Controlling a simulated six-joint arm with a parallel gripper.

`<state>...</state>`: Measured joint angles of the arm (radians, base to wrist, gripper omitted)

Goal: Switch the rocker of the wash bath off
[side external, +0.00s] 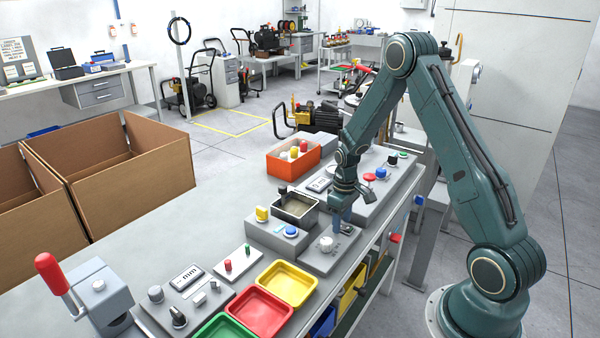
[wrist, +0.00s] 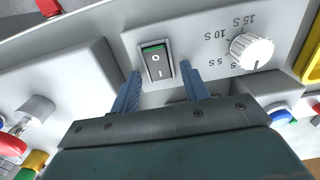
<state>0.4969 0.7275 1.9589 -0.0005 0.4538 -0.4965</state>
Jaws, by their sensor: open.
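The rocker (wrist: 157,62) shows in the wrist view as a small dark switch in a light grey panel, marked O and I, with a green strip along its top edge. Which side is pressed in I cannot tell. My gripper (wrist: 161,72) is open and empty. Its two blue fingers stand one on each side of the rocker's lower end; contact is not clear. In the side view my gripper (side external: 339,222) points down over the rear of the dial panel (side external: 314,257), largely hiding the rocker. An open metal bath (side external: 295,207) stands just behind and left.
A white dial (wrist: 250,50) with seconds marks sits right of the rocker. A grey box with a blue button (side external: 291,231) and a yellow switch is close by. Yellow (side external: 287,273) and red trays lie in front. An orange bin (side external: 292,164) stands behind.

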